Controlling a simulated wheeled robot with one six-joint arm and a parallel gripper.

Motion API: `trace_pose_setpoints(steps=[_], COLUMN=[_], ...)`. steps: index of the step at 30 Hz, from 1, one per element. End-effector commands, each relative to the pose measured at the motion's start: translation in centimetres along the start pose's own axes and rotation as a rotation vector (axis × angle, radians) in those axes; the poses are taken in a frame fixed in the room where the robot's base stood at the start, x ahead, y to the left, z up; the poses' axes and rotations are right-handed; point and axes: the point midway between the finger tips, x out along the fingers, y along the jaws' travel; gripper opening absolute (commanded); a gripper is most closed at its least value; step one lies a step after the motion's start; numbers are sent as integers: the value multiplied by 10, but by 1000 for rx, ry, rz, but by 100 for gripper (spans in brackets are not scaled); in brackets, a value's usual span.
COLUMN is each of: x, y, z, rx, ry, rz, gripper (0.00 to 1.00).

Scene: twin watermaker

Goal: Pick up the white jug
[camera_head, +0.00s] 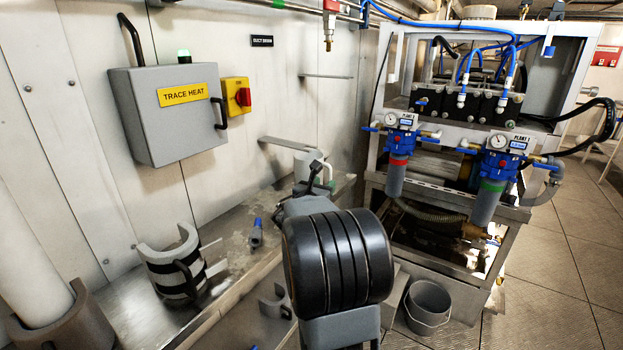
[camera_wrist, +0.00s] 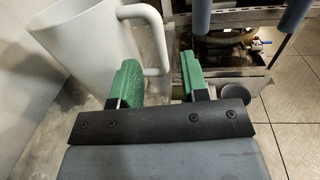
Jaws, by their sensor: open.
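The white jug (camera_head: 305,163) stands upright on the metal bench by the wall, partly hidden behind my arm in the head view. In the wrist view the jug (camera_wrist: 92,45) fills the upper left, with its handle (camera_wrist: 158,42) on its right side. My gripper (camera_wrist: 160,82) is open, its two green fingers apart. The lower end of the handle shows between the fingers, or just beyond them; I cannot tell whether it touches. The left finger overlaps the jug's body in the picture.
The metal bench (camera_head: 232,240) holds a grey clamp-like shell (camera_head: 178,265) and a small blue-tipped tool (camera_head: 256,234). A trace heat box (camera_head: 168,115) is on the wall. The plant frame (camera_head: 440,190) stands right, with a grey bucket (camera_head: 428,305) on the floor before it.

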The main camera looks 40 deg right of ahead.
Motion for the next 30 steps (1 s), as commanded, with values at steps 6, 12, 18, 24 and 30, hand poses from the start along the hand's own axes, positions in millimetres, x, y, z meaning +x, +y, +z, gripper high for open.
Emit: trace_pose_setpoints(steps=[6,12,18,24,30], x=[30,46,47,47,47], y=[-1,-1,-1,-1,-1], z=[-3,-2,-2,-2,-2], rx=[0,1,1,1,1], ry=[1,1,1,1,1], rz=[-2,-1,0,0,-1], gripper=[41,41,41,28,8])
